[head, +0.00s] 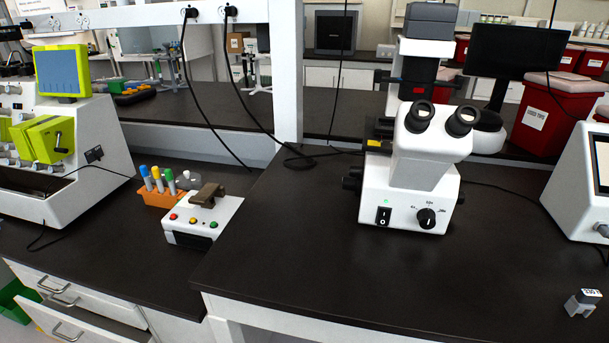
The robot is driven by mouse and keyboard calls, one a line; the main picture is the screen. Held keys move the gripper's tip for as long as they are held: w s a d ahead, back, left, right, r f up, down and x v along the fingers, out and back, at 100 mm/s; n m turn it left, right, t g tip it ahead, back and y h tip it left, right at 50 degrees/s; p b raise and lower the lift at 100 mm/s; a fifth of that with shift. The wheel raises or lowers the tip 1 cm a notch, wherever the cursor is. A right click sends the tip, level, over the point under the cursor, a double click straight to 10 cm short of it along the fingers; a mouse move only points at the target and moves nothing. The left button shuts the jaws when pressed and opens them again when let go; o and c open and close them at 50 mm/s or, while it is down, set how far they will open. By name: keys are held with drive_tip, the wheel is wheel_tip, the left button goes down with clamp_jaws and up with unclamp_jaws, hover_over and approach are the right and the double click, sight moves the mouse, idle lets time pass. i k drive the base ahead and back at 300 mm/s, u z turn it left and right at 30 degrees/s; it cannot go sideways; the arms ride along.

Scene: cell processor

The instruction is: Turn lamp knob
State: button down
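A white microscope (420,165) stands upright on the dark bench right of centre in the head view, its two eyepieces facing me. On the front of its base, at the right, is a round black knob (427,217) with a white mark and small printed labels around it. I take this to be the lamp knob. A black rocker switch (384,215) is at the left of the same face, with a small green light above it. My gripper is not in view, and nothing touches the knob.
The bench top (320,270) before the microscope is clear. A small grey labelled device (583,302) lies at the lower right. A white instrument (573,190) stands at the right edge. A button box (203,219) and orange tube rack (157,194) are left. Black cables hang behind.

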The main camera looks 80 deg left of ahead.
sight(355, 171)
drive_tip(key=k, duration=0.1)
drive_tip(key=u, duration=2.25)
drive_tip(key=i, duration=0.5)
drive_tip(key=z, duration=0.05)
drive_tip(key=k, duration=1.05)
drive_tip(key=u, duration=1.15)
drive_tip(key=i, duration=0.75)
drive_tip(key=z, duration=0.45)
drive_tip(key=i, duration=0.85)
drive_tip(key=z, duration=0.8)
